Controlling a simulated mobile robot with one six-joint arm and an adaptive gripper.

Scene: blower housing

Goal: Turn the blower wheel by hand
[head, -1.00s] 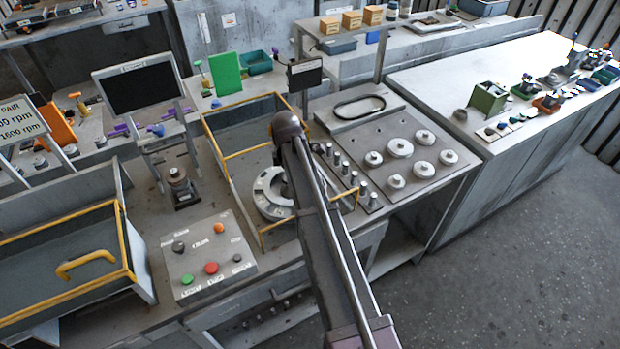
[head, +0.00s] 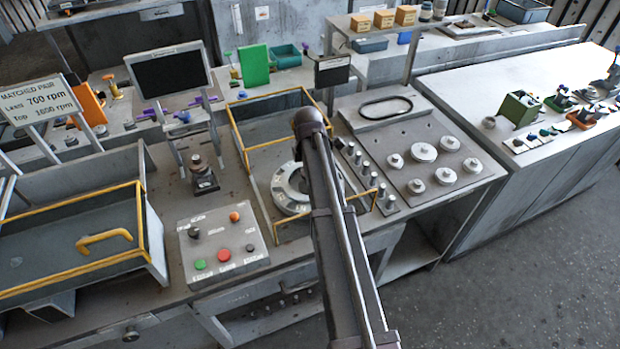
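A round, pale grey ring-shaped blower housing (head: 283,196) sits on the bench inside a yellow-railed bay, left of my arm. My arm covers its right side. I cannot make out the blower wheel inside it clearly. My arm rises from the bottom of the head view to a dark rounded joint over the bay. My gripper is hidden behind the arm, so its state and any contact with the housing do not show.
A control box (head: 222,244) with green and red buttons stands front left. A yellow-railed tray (head: 150,225) is at the far left. A plate with several round discs (head: 400,125) lies right of the arm. A small post-like device (head: 204,182) stands left of the housing.

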